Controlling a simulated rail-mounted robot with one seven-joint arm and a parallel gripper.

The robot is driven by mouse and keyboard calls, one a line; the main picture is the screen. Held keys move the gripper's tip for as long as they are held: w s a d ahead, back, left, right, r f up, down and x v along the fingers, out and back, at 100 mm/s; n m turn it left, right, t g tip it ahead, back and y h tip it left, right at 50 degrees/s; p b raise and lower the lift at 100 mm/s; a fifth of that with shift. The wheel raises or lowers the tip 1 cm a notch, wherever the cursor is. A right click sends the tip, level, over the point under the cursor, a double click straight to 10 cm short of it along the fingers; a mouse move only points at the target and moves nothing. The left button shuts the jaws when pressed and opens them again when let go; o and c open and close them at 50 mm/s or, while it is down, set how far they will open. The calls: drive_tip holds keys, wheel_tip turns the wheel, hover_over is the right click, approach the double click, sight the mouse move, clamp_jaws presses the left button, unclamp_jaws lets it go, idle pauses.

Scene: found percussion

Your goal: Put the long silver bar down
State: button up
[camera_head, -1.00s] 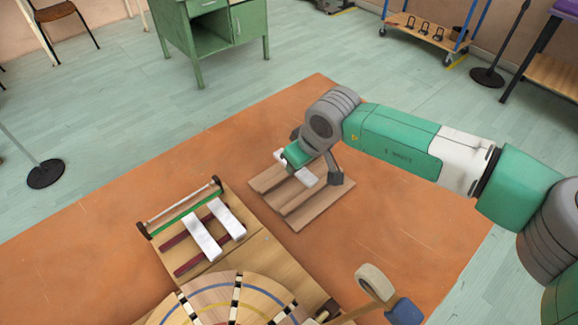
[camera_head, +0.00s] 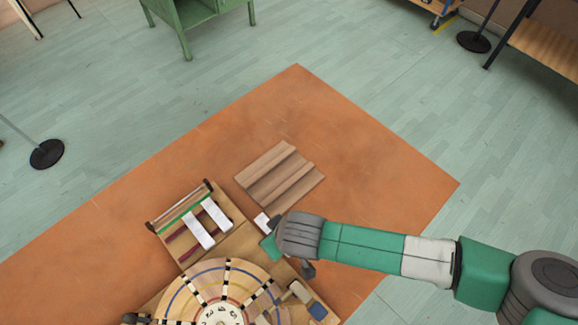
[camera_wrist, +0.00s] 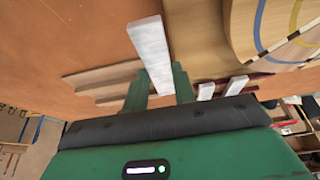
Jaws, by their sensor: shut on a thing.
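My gripper (camera_head: 268,236) is shut on a long silver bar (camera_wrist: 151,45). The bar sticks out between the two green fingers (camera_wrist: 159,88) in the wrist view. In the head view only one end of the bar (camera_head: 262,221) shows, and the rest is hidden by my gripper. The gripper is just right of the wooden base (camera_head: 226,243) with the dark red rails. Two other silver bars, one left (camera_head: 198,232) and one right (camera_head: 216,214), lie side by side across those rails. I cannot tell how high the held bar is.
A ridged wooden rack (camera_head: 279,177) stands empty on the orange mat (camera_head: 370,160), behind my gripper. A round wooden disc (camera_head: 215,285) with coloured arcs and a mallet-like piece (camera_head: 300,291) are close in front. The mat is clear to the right of the rack.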

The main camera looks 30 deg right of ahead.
drive_tip(key=w+d, duration=0.1)
drive_tip(key=w, duration=0.4)
drive_tip(key=w+d+f+b, duration=0.1)
drive_tip(key=w, duration=0.4)
drive_tip(key=w+d+b, duration=0.1)
drive_tip(key=w+d, duration=0.1)
drive_tip(key=w, duration=0.3)
drive_tip(key=shift+f, duration=0.25)
drive_tip(key=shift+w+f, duration=0.1)
drive_tip(key=shift+w, duration=0.05)
wheel_tip(320, 180, down, 3)
drive_tip(key=shift+w+r+b, duration=0.1)
drive_tip(key=shift+w+b, duration=0.05)
drive_tip(key=shift+b, duration=0.35)
drive_tip(key=shift+f, duration=0.4)
drive_tip(key=shift+r, duration=0.15)
drive_tip(key=o, duration=1)
drive_tip(key=shift+o, duration=0.2)
